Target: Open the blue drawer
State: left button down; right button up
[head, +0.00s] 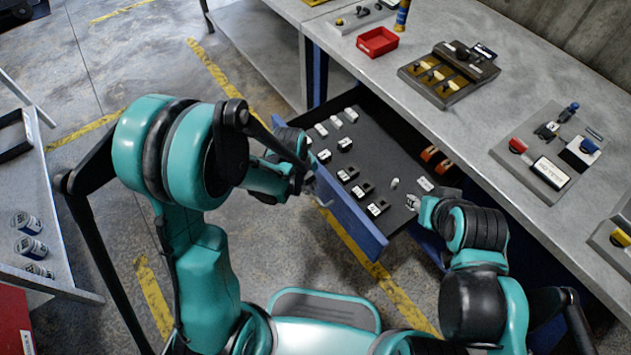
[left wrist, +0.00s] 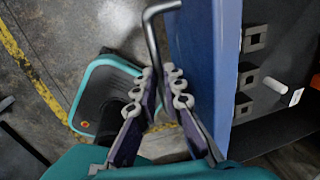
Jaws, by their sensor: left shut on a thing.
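The blue drawer (head: 350,216) stands pulled out from under the grey workbench, its dark inside showing several small black-and-white parts. Its blue front also shows in the left wrist view (left wrist: 205,60). My left gripper (head: 308,184) is at the outer face of the drawer front. In the left wrist view, my left gripper (left wrist: 165,98) is shut on the dark bent drawer handle (left wrist: 151,40), which runs between its fingers. My right gripper (head: 412,203) is by the drawer's right side, near its front corner; its fingers are too small to tell their state.
The workbench (head: 400,125) carries a red bin (head: 377,42), a dark tray with yellow compartments (head: 448,74) and a grey plate with small parts (head: 548,158). A side table (head: 55,255) with cans stands at the left. Floor with yellow lines lies in front of the drawer.

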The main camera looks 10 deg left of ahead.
pick_arm(q)
jog(key=shift+s+a, duration=0.1)
dwell(0.3)
jog(key=c, duration=1.6)
grip_release()
notch_tip(320, 180, up, 12)
jog(key=s+a, duration=0.1)
jog(key=shift+s+a, duration=0.25)
jog(key=shift+s, duration=0.05)
jog(key=shift+f, duration=0.1)
jog(key=s+a+r+n+t, duration=0.2)
jog(key=s+a+r+n, duration=0.1)
jog(key=n, duration=1)
jog(key=s+a+r+n+t+y, duration=0.1)
jog(key=s+a+r+n+t, duration=0.2)
jog(key=n, duration=1.1)
jog(key=s+r, duration=0.1)
jog(key=s, duration=0.1)
jog(key=shift+s+t+y, duration=0.3)
jog(key=shift+s, duration=0.1)
